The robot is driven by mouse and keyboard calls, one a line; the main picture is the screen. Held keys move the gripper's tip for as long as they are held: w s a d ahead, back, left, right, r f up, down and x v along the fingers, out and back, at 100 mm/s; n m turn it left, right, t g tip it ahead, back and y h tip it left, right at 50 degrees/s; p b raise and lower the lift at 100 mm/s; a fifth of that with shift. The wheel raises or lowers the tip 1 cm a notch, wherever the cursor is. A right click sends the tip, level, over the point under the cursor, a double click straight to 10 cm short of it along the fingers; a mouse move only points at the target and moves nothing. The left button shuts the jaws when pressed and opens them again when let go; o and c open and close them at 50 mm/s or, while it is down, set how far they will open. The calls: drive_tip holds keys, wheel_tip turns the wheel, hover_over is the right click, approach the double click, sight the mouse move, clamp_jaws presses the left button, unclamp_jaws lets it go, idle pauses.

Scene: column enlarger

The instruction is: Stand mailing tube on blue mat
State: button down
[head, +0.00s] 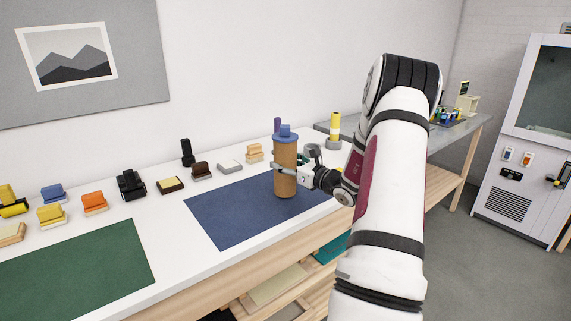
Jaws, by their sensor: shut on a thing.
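The mailing tube (285,160) is a brown upright cylinder with a blue cap on top. It stands over the right part of the blue mat (235,217), with its lower end near or on the mat; I cannot tell whether it touches. My gripper (288,170) reaches in from the right and is shut around the middle of the tube. The tube looks upright. My arm hides the area to the right of the mat.
A green mat (80,270) lies at the left of the white table. Several small blocks and brushes, such as an orange one (95,202) and a black one (131,185), line the back. A yellow cylinder (335,127) stands behind the tube. The left part of the blue mat is clear.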

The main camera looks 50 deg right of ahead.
drive_tip(key=shift+f+b, duration=0.4)
drive_tip(key=shift+f, duration=0.15)
idle(1.2)
drive_tip(key=shift+c, duration=2.2)
unclamp_jaws()
drive_tip(key=shift+f, duration=0.1)
drive_tip(key=s+p, duration=0.2)
drive_tip(key=s, duration=0.6)
drive_tip(key=shift+a, duration=0.45)
